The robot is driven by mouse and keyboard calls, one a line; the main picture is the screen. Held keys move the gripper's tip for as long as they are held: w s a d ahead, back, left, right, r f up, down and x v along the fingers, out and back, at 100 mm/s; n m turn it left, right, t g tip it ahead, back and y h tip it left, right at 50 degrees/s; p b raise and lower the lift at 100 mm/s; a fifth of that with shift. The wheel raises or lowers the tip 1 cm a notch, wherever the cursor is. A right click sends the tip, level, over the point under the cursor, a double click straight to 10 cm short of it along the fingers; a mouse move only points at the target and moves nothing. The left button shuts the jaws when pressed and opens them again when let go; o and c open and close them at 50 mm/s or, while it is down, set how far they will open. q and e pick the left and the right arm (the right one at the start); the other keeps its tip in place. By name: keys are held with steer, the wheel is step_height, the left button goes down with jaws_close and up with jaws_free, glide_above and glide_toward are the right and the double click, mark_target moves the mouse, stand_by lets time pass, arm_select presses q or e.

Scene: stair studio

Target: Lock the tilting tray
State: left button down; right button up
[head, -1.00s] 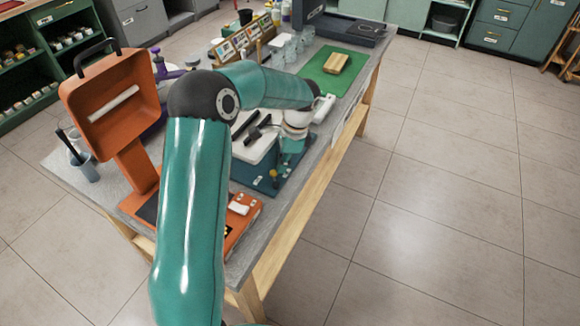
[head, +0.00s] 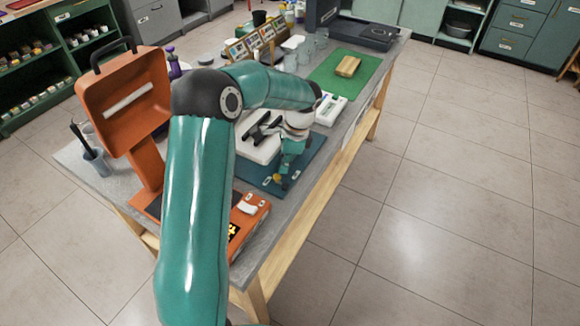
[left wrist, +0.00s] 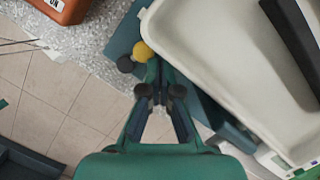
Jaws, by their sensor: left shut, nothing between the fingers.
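The white tray (head: 258,150) sits over a teal base (head: 312,160) on the bench, with dark bars lying in it. It also fills the upper right of the left wrist view (left wrist: 205,45). A yellow knob (left wrist: 142,52) and a dark knob (left wrist: 125,63) show beside the tray's corner; the yellow one also shows in the head view (head: 277,178). My left gripper (left wrist: 160,92) is shut and empty, just short of the knobs and apart from the tray. In the head view my left gripper (head: 287,166) points down beside the tray, partly hidden. My right gripper is not in view.
An orange device with a raised lid (head: 124,100) stands on the left of the bench (head: 278,225). A green mat (head: 325,78) with a wooden block (head: 347,67) lies at the back. A white device (head: 331,110) is near the bench's right edge. The floor to the right is clear.

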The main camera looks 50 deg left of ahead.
arm_select(q)
steer(key=shift+s+d, duration=0.15)
steer(key=shift+d, duration=0.6)
steer(key=v, duration=1.2)
steer(key=shift+d+f, duration=0.1)
